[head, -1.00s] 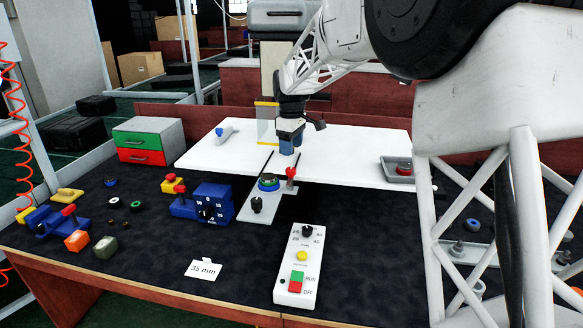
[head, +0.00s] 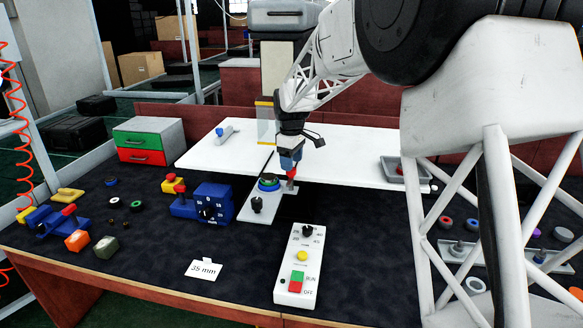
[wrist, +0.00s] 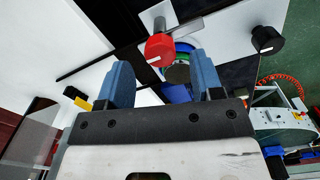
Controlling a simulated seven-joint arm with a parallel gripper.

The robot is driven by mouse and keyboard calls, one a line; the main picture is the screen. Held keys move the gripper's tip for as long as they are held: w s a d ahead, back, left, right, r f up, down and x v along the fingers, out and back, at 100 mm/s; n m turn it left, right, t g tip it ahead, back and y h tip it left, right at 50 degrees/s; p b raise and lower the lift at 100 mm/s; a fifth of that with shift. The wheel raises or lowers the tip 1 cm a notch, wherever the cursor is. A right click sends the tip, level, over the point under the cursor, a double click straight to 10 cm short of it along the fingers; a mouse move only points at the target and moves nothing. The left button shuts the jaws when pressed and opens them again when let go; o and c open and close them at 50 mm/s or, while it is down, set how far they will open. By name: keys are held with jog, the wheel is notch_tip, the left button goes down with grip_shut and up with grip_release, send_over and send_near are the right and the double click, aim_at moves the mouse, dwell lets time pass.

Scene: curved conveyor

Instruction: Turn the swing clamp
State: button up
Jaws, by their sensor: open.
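The swing clamp has a red knob (head: 291,173) on a grey metal post, at the inner edge of the white plate (head: 248,214) in the head view. In the wrist view the red knob (wrist: 159,50) is ahead of the fingertips, near the middle of the gap between them. My gripper (head: 289,163) is open, its blue fingers just above the knob in the head view; the fingers also show apart in the wrist view (wrist: 163,72). They partly hide the knob in the head view. I cannot tell whether they touch it.
A blue-green ring stack (head: 268,183) and a black knob (head: 257,204) sit beside the clamp. A white control box (head: 299,270) stands in front. A blue dial block (head: 212,203) is to the left. White table panels (head: 350,150) lie behind.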

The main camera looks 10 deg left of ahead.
aim_at(290, 176)
jog(key=shift+f, duration=1.25)
jog(key=shift+c, duration=0.3)
jog(key=c, duration=0.9)
jog(key=shift+o, duration=0.2)
